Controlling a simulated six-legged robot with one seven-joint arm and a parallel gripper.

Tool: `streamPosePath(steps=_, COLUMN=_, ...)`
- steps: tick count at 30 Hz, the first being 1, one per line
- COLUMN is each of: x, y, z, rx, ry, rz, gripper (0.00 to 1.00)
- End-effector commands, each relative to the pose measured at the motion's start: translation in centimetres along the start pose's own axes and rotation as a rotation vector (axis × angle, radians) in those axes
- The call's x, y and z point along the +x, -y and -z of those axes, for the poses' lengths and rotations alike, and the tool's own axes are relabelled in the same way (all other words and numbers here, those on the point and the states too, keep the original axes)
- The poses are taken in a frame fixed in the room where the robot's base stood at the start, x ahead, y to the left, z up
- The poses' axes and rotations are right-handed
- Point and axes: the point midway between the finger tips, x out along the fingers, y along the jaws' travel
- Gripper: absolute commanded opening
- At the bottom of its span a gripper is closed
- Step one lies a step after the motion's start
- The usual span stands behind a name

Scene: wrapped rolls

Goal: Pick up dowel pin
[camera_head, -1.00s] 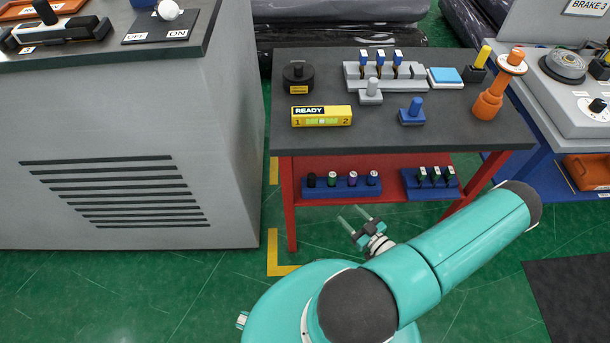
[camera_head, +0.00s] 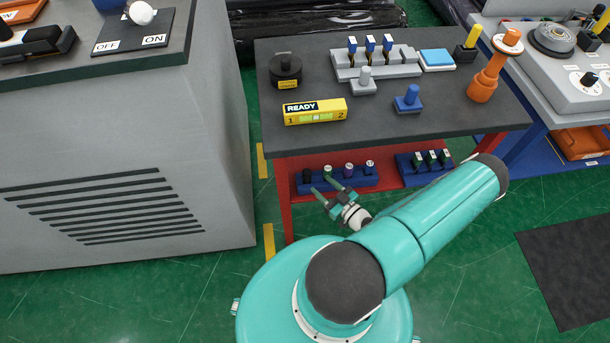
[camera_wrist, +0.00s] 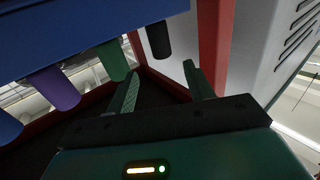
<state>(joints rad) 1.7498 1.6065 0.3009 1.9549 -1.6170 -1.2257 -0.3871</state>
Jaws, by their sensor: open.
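No part is labelled as the dowel pin, so I cannot tell which one it is. Upright pins on the tabletop are a grey pin in a grey block (camera_head: 364,80), a blue pin in a blue block (camera_head: 409,100) and a yellow pin in a black block (camera_head: 473,40). On the lower shelf, a blue rack (camera_head: 345,183) holds several short cylinders. In the wrist view the rack (camera_wrist: 95,20) appears upside down, with blue, purple (camera_wrist: 55,88), green (camera_wrist: 112,60) and black (camera_wrist: 158,40) cylinders. My gripper (camera_head: 324,187) is open and empty in front of this rack; it also shows in the wrist view (camera_wrist: 161,72).
The red-legged table has a dark top (camera_head: 420,125) above the shelf. A second blue rack (camera_head: 425,170) stands right of the first. A grey cabinet (camera_head: 120,160) stands close on the left. A yellow READY box (camera_head: 314,111) sits at the table's front edge.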

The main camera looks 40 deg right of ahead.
Motion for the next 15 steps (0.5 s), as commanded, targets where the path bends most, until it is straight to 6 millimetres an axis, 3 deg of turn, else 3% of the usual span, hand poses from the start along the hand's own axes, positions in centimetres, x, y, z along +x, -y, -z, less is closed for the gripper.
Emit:
streamPosePath(steps=3, x=2.1, y=0.1, z=0.0, rx=0.0, ry=-0.002, rz=0.001, gripper=0.53)
streamPosePath(steps=11, x=4.4, y=0.2, z=-0.1, rx=0.002, ry=-0.001, rz=0.0, gripper=0.53)
streamPosePath(steps=15, x=6.7, y=0.5, z=-0.4, rx=0.003, ry=-0.002, rz=0.0, gripper=0.53)
